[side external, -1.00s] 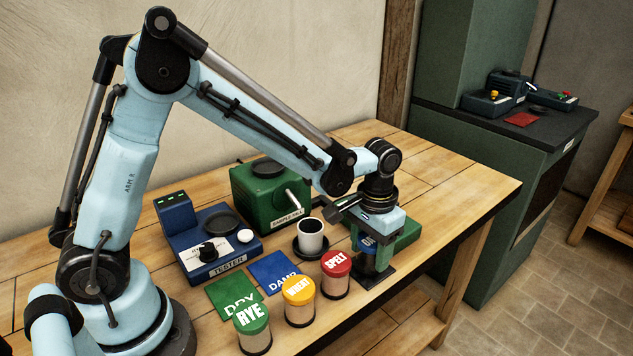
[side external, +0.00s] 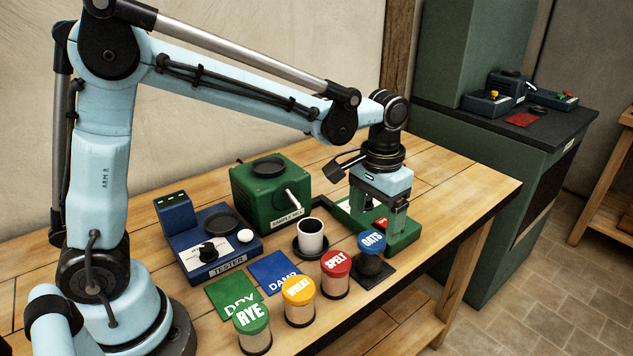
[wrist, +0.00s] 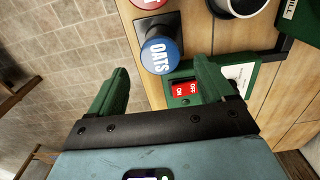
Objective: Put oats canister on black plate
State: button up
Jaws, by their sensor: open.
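The oats canister (side external: 371,242) has a blue lid reading OATS and stands upright on the black plate (side external: 375,281) at the front of the bench. In the wrist view the oats canister (wrist: 160,54) is beyond my fingertips, with part of the black plate (wrist: 172,18) showing past it. My gripper (side external: 379,216) is open and empty, behind and above the canister, over a green switch box. In the wrist view my gripper's (wrist: 160,85) two green fingers are spread wide, with nothing between them. They appear clear of the canister.
Spelt (side external: 336,263), wheat (side external: 299,290) and rye (side external: 251,318) canisters stand in a row to the left. A cup (side external: 310,236) on a dark saucer is close by. The green switch box (side external: 404,236), sample mill (side external: 268,188) and blue tester (side external: 205,240) stand behind. The bench's right end is clear.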

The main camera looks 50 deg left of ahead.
aim_at(368, 239)
notch_tip(368, 239, up, 4)
jog(key=shift+r, duration=0.1)
jog(key=s+a+t, duration=0.7)
jog(key=s+a, duration=0.1)
jog(key=s, duration=0.3)
jog(key=shift+s+f, duration=0.3)
jog(key=shift+f, duration=0.05)
dwell(0.6)
